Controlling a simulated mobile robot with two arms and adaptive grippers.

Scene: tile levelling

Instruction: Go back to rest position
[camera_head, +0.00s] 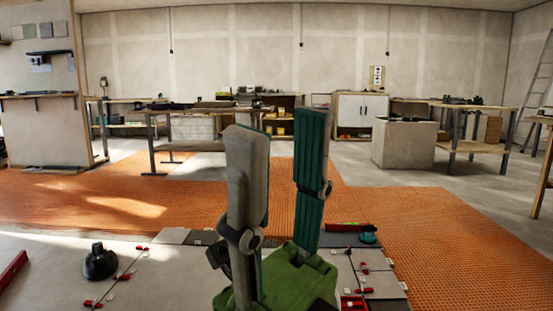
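My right gripper (280,123) stands upright in the middle of the head view, large and close to the camera. Its two long fingers, with teal inner pads, point up and are spread apart. Nothing is between them. Its green body hides part of the tiled floor behind it. My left gripper is not in view. Large light grey tiles (55,250) lie on the floor at the bottom left, with small red levelling pieces (92,303) along their joints. More red pieces (363,290) sit on the tile joints right of my gripper.
A black suction-cup-like tool (100,262) stands on the left tiles. A red bar (12,268) lies at the left edge. A red bar (348,227) and a teal round item (368,238) lie to the right. Orange matting (440,225) surrounds the tiles. Workbenches (200,112) stand farther back.

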